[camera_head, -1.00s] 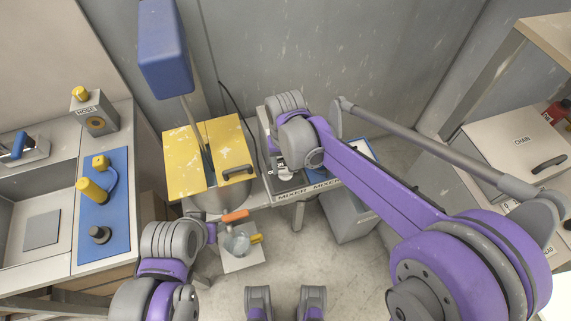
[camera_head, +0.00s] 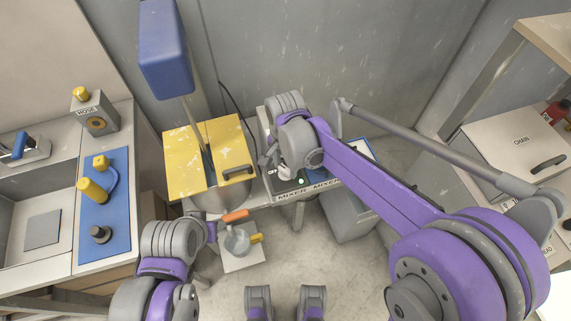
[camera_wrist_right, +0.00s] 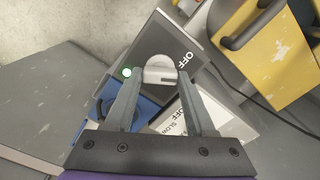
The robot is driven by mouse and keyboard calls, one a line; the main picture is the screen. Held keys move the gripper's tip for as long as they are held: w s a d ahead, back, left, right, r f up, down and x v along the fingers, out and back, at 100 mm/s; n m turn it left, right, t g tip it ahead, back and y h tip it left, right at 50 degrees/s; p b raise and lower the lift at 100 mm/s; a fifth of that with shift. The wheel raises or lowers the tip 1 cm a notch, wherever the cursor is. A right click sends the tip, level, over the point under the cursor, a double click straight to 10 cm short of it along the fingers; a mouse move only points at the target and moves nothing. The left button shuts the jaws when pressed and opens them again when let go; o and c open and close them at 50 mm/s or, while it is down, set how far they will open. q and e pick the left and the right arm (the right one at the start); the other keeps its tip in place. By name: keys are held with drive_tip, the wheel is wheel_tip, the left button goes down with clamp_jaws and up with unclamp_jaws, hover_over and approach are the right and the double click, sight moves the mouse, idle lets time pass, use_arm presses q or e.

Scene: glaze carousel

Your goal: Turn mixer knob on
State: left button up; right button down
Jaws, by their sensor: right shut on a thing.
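The mixer knob (camera_wrist_right: 159,72) is a pale round dial with a raised bar, on a dark grey panel beside an "OFF" label in the right wrist view. My right gripper (camera_wrist_right: 160,78) is shut on the knob, one finger on each side. The mixer (camera_head: 165,45) has a blue head and a shaft entering a pot with yellow lids (camera_head: 185,160). The knob is mostly hidden by my right gripper in the head view. My left gripper (camera_head: 212,231) is low and its jaws are unclear.
A clear cup (camera_head: 237,243) with an orange-handled tool (camera_head: 234,216) is near my left gripper. A blue mat (camera_head: 103,215) with yellow items lies left. A grey bin (camera_head: 350,225) stands below the mixer panel.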

sight(286, 168)
drive_tip(key=shift+m, duration=0.4)
drive_tip(key=shift+c, duration=1.2)
unclamp_jaws()
drive_tip(key=shift+r, duration=0.1)
wheel_tip(286, 168, up, 11)
drive_tip(key=p, duration=0.1)
drive_tip(key=shift+f, duration=0.2)
